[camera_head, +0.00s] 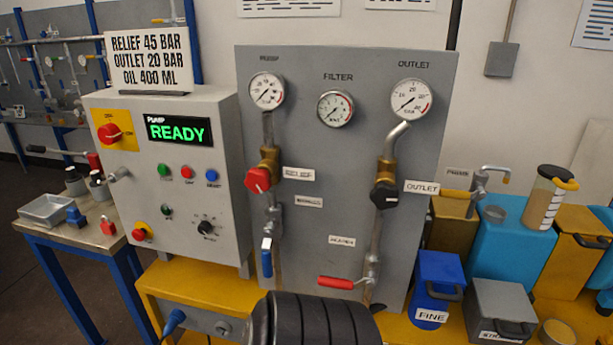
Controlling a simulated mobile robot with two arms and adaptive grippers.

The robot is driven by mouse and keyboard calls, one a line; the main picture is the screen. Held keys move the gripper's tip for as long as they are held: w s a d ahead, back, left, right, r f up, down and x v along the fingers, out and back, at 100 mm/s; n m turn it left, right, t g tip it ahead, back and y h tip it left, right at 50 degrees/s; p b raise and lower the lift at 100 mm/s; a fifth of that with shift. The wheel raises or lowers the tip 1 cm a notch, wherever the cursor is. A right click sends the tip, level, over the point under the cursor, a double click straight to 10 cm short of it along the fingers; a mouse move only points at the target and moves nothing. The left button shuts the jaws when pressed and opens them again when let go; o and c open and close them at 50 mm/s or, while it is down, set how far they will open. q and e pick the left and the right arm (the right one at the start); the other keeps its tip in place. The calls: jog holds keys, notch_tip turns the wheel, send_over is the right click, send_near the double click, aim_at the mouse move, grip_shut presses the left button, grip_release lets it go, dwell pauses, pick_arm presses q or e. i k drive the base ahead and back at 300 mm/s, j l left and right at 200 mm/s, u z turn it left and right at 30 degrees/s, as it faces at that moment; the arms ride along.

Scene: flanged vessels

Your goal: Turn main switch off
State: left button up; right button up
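The main switch (110,133) is a red rotary knob on a yellow square plate. It sits at the upper left of the light grey control box (180,235). Small labels show above the knob and to its right; the knob's handle seems to point right, toward what looks like "ON".
A red button on yellow (142,232) sits low on the box. A sign (148,60) stands on top. A grey panel (335,130) with gauges and valves is at right. A small bench (75,232) stands left.

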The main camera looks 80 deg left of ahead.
aim_at(109, 133)
jog(key=u, duration=3.5)
